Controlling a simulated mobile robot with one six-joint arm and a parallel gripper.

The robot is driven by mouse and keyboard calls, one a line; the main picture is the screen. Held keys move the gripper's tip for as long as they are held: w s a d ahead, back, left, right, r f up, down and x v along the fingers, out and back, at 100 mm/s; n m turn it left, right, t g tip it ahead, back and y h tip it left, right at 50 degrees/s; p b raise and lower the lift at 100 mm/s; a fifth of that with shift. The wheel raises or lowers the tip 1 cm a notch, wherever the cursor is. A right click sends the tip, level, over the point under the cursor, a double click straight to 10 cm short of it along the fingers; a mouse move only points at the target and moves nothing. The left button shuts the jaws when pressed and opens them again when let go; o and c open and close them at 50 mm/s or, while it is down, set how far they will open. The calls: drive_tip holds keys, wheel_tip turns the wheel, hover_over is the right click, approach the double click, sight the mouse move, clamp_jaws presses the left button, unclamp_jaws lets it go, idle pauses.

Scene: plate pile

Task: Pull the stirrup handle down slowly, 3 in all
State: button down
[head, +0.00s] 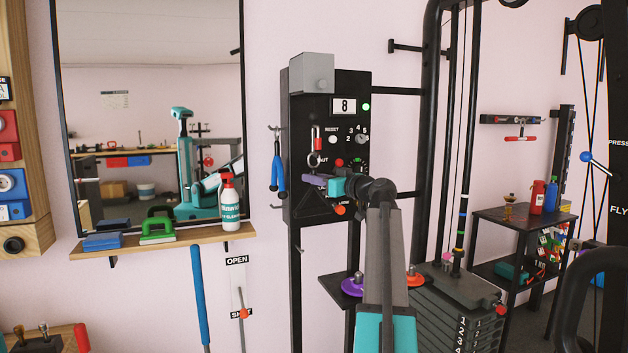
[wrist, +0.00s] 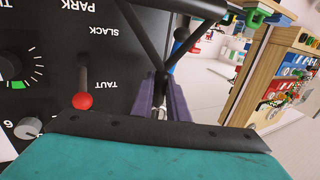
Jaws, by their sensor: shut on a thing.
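The stirrup handle (wrist: 165,38) is a black triangular frame, seen upside down in the wrist view. In the head view its dark triangle (head: 323,207) hangs in front of the black control panel, below a red clip (head: 318,138) and a metal ring (head: 314,160). My gripper (head: 316,181) has purple fingers and reaches the handle from the right. In the wrist view the fingers (wrist: 162,97) are shut on the handle near its narrow top. The panel's display (head: 345,106) reads 8, and a green lamp (head: 366,106) is lit.
A red-knobbed lever (wrist: 82,100) points at TAUT beside my fingers. Blue-handled pliers (head: 278,172) hang left of the panel. A mirror and shelf (head: 180,240) stand left. A weight stack (head: 460,315) and a black rack (head: 500,218) stand right.

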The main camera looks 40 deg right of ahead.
drive_tip(key=shift+r, duration=0.95)
drive_tip(key=shift+r+p, duration=0.1)
drive_tip(key=shift+p, duration=0.2)
drive_tip(key=shift+r, duration=0.4)
drive_tip(key=shift+f, duration=0.1)
drive_tip(key=shift+f, duration=0.1)
drive_tip(key=shift+f+b, duration=0.9)
drive_tip(key=shift+f, duration=0.3)
drive_tip(key=shift+f+b, duration=0.85)
drive_tip(key=shift+f, duration=0.2)
